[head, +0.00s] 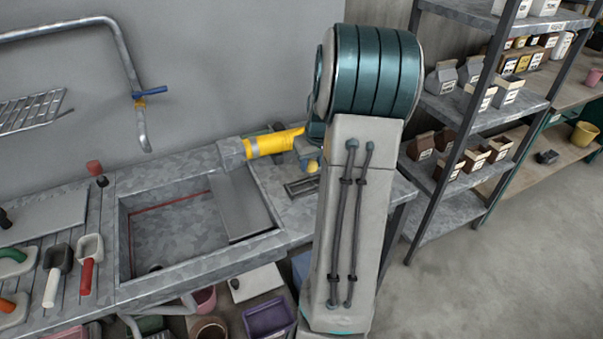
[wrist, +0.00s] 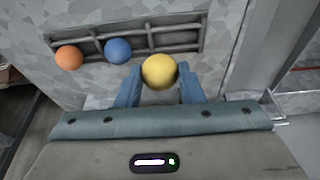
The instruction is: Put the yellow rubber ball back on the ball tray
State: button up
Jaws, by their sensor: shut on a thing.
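The yellow rubber ball (wrist: 159,71) is held between the two blue fingers of my gripper (wrist: 159,86). In the wrist view the ball overlaps the near edge of the dark ball tray (wrist: 205,22); I cannot tell whether it touches the tray. An orange ball (wrist: 69,57) is at the tray's left end, with a blue ball (wrist: 118,50) beside it. The tray's right part shows no ball. In the head view the yellow ball (head: 312,168) shows just left of my arm, above the visible end of the tray (head: 301,187). My arm hides the rest of the tray.
A metal sink (head: 190,235) lies left of the tray, with a yellow cylinder (head: 270,144) behind its right corner. Brushes and scoops (head: 87,265) lie on the left counter. A shelf rack (head: 470,120) with small cartons stands at the right.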

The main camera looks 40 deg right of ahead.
aim_at(301, 182)
jog(key=shift+w+a+f, duration=0.35)
jog(key=shift+w+f, duration=0.15)
jog(key=shift+w, duration=0.15)
jog(key=shift+w+a+f, duration=0.3)
jog(key=shift+w+f, duration=0.15)
jog(key=shift+w, duration=0.15)
jog(key=shift+f+p, duration=0.45)
jog(key=shift+f, duration=1.45)
jog(key=shift+f, duration=0.2)
jog(key=o, duration=1)
jog(key=shift+o, duration=0.2)
